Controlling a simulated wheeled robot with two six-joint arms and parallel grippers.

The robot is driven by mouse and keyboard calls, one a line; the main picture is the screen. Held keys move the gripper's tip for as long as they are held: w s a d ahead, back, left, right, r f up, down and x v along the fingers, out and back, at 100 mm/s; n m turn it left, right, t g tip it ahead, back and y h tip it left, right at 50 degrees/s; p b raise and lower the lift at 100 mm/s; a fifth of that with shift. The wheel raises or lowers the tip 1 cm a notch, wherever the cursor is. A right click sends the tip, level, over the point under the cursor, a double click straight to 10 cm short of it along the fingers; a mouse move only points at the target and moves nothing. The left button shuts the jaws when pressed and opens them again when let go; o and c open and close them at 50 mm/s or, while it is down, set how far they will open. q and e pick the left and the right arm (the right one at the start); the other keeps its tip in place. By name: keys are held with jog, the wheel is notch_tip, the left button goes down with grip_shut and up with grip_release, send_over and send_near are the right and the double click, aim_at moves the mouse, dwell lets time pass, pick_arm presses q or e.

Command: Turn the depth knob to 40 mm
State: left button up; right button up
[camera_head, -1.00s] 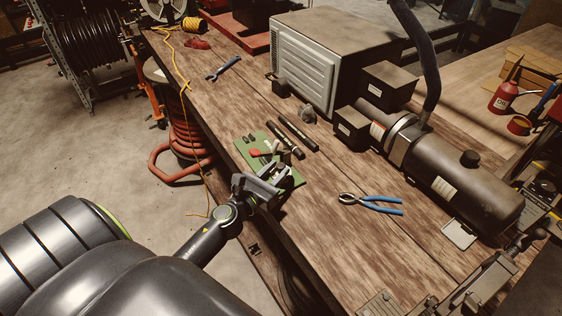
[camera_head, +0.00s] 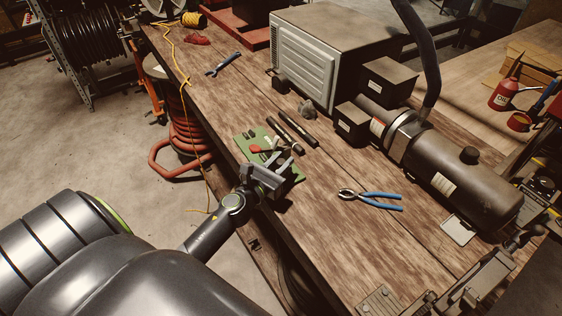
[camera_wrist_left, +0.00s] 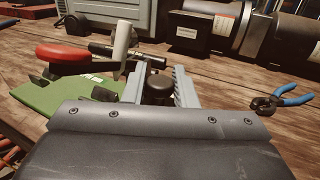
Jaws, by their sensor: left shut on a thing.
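The hose crimper has a green base plate (camera_head: 250,141) near the bench's front edge. It carries a red knob (camera_head: 257,149) and a pale upright lever, both clearer in the wrist view, where the red knob (camera_wrist_left: 75,55) is left of the lever (camera_wrist_left: 122,42). My left gripper (camera_head: 285,161) is over the crimper's near right end. In the wrist view its two grey fingers (camera_wrist_left: 160,88) are shut on a dark round knob (camera_wrist_left: 158,90) between them. Any scale or number on the knob is not readable. My right gripper is not in view.
Two black rods (camera_head: 298,132) lie behind the crimper. Blue-handled pliers (camera_head: 372,201) lie to its right. A grey machine box (camera_head: 330,55) and a dark cylinder (camera_head: 460,185) stand farther back and right. The wood around the pliers is clear.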

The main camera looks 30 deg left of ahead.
pick_arm(q)
jog(key=shift+y, duration=0.4)
jog(key=shift+f+n+y, duration=0.1)
jog(key=shift+n+y, duration=0.6)
jog(key=n+y+b, duration=0.1)
jog(key=n+y, duration=0.1)
jog(key=y, duration=0.1)
jog(key=shift+d+g+y, duration=0.1)
jog(key=shift+g+y, duration=0.3)
jog(key=n+g+y+b, duration=0.1)
jog(key=n+y, duration=0.1)
jog(key=y, duration=0.1)
jog(key=n+g+y+b, duration=0.1)
jog(key=n+g+y, duration=0.1)
jog(key=n+y, duration=0.1)
jog(key=shift+g, duration=0.3)
jog(key=n+g+y+b, duration=0.2)
jog(key=n+g+y, duration=0.3)
jog(key=g, duration=0.1)
jog(key=shift+g, duration=0.3)
jog(key=shift+n+g+y+b, duration=0.65)
jog(key=shift+n+g, duration=1.45)
jog(key=shift+g, duration=0.9)
jog(key=o, duration=0.6)
